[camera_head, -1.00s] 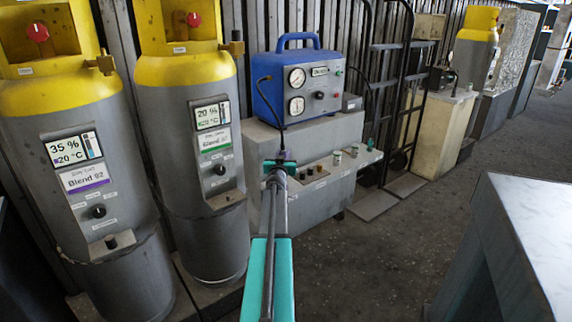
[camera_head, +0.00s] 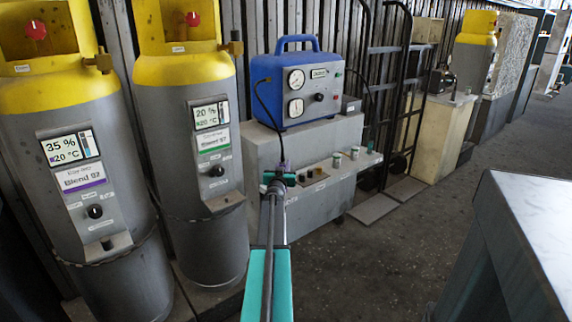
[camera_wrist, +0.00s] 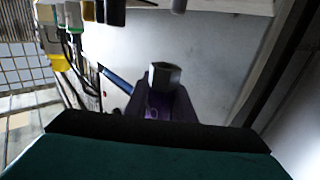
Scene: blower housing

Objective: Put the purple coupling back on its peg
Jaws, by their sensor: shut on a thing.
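The purple coupling (camera_wrist: 160,100) is between the jaws of my gripper in the wrist view. Its grey hexagonal end (camera_wrist: 165,75) sticks out beyond the dark fingers, which hide much of its body. In the head view my gripper (camera_head: 279,178) is shut at the left end of the low grey ledge. A thin dark hose (camera_head: 268,110) runs from the blue gauge box down to the gripper. Only a small bit of the coupling (camera_head: 282,165) shows there. Several small fittings stand on the ledge just right of the gripper. I cannot tell which is the coupling's peg.
The blue gauge box (camera_head: 297,85) sits on a grey cabinet (camera_head: 335,135) behind the ledge (camera_head: 330,180). Two grey and yellow cylinders (camera_head: 195,150) stand close on the left. A black hand truck (camera_head: 388,100) stands to the right. A grey bench (camera_head: 520,220) is at the front right.

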